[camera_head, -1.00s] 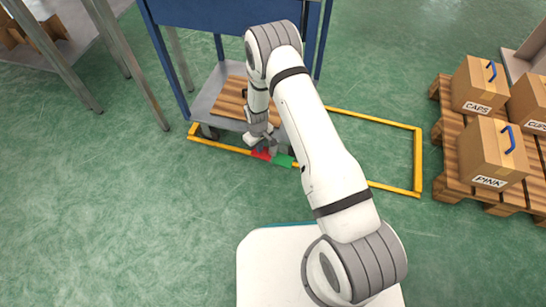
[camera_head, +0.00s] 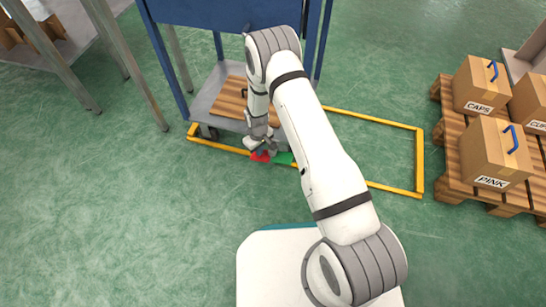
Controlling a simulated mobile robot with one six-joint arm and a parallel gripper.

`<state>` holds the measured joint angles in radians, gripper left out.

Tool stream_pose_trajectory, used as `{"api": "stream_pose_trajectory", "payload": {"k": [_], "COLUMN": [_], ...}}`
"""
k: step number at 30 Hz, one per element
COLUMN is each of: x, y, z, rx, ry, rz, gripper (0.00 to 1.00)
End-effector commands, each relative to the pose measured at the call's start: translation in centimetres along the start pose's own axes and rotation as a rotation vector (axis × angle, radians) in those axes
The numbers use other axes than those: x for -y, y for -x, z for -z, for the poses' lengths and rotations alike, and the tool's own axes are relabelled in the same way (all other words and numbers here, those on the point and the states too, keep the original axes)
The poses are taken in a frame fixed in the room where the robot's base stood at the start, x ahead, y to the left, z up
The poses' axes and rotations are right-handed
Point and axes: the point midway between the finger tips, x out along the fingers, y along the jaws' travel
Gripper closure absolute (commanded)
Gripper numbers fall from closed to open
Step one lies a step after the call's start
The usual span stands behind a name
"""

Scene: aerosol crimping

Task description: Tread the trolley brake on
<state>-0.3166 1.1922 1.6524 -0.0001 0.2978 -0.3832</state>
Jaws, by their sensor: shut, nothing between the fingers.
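The blue trolley (camera_head: 205,12) stands at the top centre, with a grey lower shelf (camera_head: 209,103) carrying a wooden board (camera_head: 232,92). At its near lower edge are a red pedal (camera_head: 259,157) and, just right of it, a green pedal (camera_head: 284,158). My gripper (camera_head: 262,150) is shut and empty, low down at the red pedal. It overlaps the red pedal in the view; I cannot tell whether it touches or presses it. My arm hides part of the trolley's right side.
A yellow floor frame (camera_head: 418,160) surrounds the trolley's place and extends right. A pallet (camera_head: 447,187) with labelled cartons (camera_head: 492,152) stands at the right. Grey table legs (camera_head: 128,70) are at the upper left. The green floor at left is clear.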

Motion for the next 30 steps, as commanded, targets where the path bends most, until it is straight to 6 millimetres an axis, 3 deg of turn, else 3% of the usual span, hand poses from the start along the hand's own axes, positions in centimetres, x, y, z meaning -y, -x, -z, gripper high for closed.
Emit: {"api": "stream_pose_trajectory", "payload": {"k": [30], "x": [0.0], "y": [7.5], "z": [0.0], "rx": [0.0], "ry": [0.0], "rz": [0.0], "gripper": [1.0]}}
